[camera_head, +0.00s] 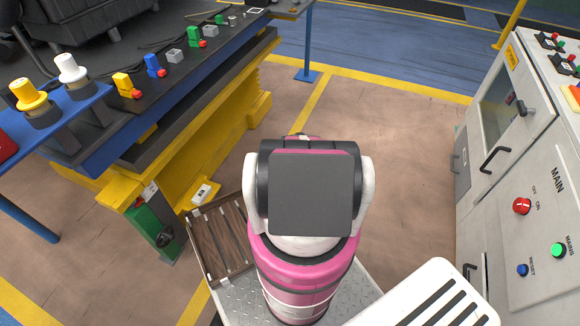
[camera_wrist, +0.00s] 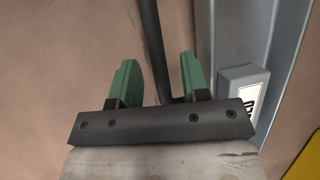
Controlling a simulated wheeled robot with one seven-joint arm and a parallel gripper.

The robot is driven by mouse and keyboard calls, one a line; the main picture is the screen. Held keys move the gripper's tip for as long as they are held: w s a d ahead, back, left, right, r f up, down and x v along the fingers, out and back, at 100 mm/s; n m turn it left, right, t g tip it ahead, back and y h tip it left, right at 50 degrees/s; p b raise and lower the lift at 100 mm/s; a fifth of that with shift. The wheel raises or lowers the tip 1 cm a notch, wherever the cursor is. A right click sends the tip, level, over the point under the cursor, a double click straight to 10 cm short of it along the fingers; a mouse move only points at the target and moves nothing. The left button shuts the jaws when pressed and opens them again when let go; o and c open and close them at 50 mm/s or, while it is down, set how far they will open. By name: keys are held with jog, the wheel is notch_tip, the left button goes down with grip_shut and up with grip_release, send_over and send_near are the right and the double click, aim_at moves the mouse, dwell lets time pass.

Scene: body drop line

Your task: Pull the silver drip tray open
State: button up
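My gripper (camera_wrist: 158,82) shows in the wrist view with its two green fingers apart. A dark bar (camera_wrist: 150,35), which looks like a handle, runs down between the fingers. It bends to the right near their bases. I see gaps on both sides of the bar, so the fingers are not closed on it. A grey-blue metal part (camera_wrist: 232,35) stands just right of the gripper; I cannot tell whether it is the silver drip tray. In the head view my own arm hides the gripper, and no drip tray can be made out for certain.
A grey box with a label (camera_wrist: 237,90) is right of the fingers. In the head view a yellow and blue workbench (camera_head: 190,125) stands left, and a grey control cabinet (camera_head: 500,215) with black handles stands right.

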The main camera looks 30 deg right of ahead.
jog(key=v, duration=1)
jog(key=shift+d+r, duration=0.15)
jog(key=shift+r, duration=0.15)
jog(key=a+r+n+h, duration=0.2)
jog(key=a+r+n, duration=0.1)
jog(key=a+r, duration=1.15)
jog(key=s+a+r+n+h, duration=0.1)
jog(key=s+a+r+n, duration=0.1)
jog(key=s+a+r, duration=0.3)
jog(key=s+a+r+n+h, duration=0.1)
jog(key=s+a+r, duration=0.4)
jog(key=a+r, duration=0.7)
jog(key=s+a+r+n+t, duration=0.1)
jog(key=s+a+r+n, duration=0.3)
jog(key=a+r, duration=0.5)
jog(key=shift+s+a+r+h, duration=0.2)
jog(key=shift+s+r+h, duration=0.25)
jog(key=shift+r, duration=0.4)
